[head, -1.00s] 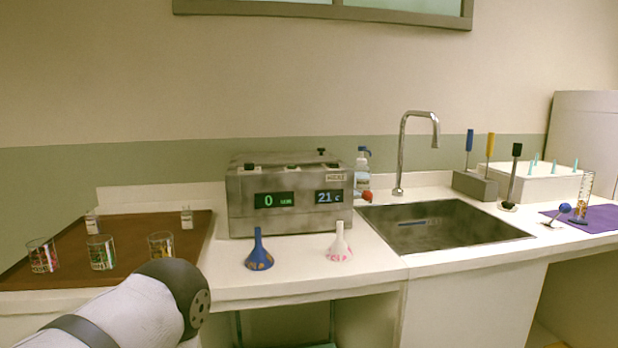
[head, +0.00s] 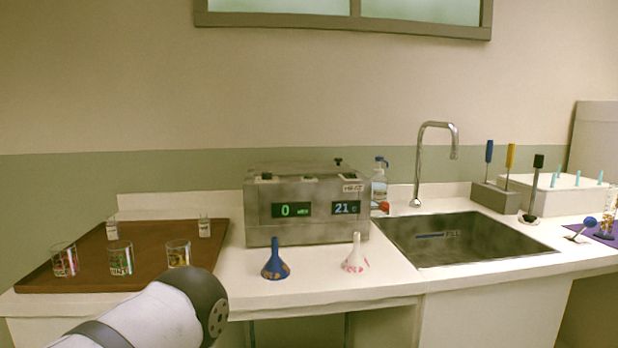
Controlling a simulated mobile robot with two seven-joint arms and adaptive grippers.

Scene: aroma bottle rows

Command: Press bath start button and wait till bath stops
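The bath (head: 306,228) is a grey metal box on the white counter, left of the sink. Its front has two lit displays: the left one (head: 291,210) reads 0 in green, the right one (head: 345,208) reads 21 in blue. Small dark and green parts and a black knob (head: 338,162) show on its top; I cannot tell which is the start button. My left arm comes in at the lower left, in front of the counter, and its gripper is out of the frame. My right gripper is not in view.
A brown tray (head: 85,272) with glasses and small bottles lies left. A bottle (head: 379,182), the sink (head: 470,240) and tap (head: 419,165) are right. Tool holder (head: 494,197) stands farther right.

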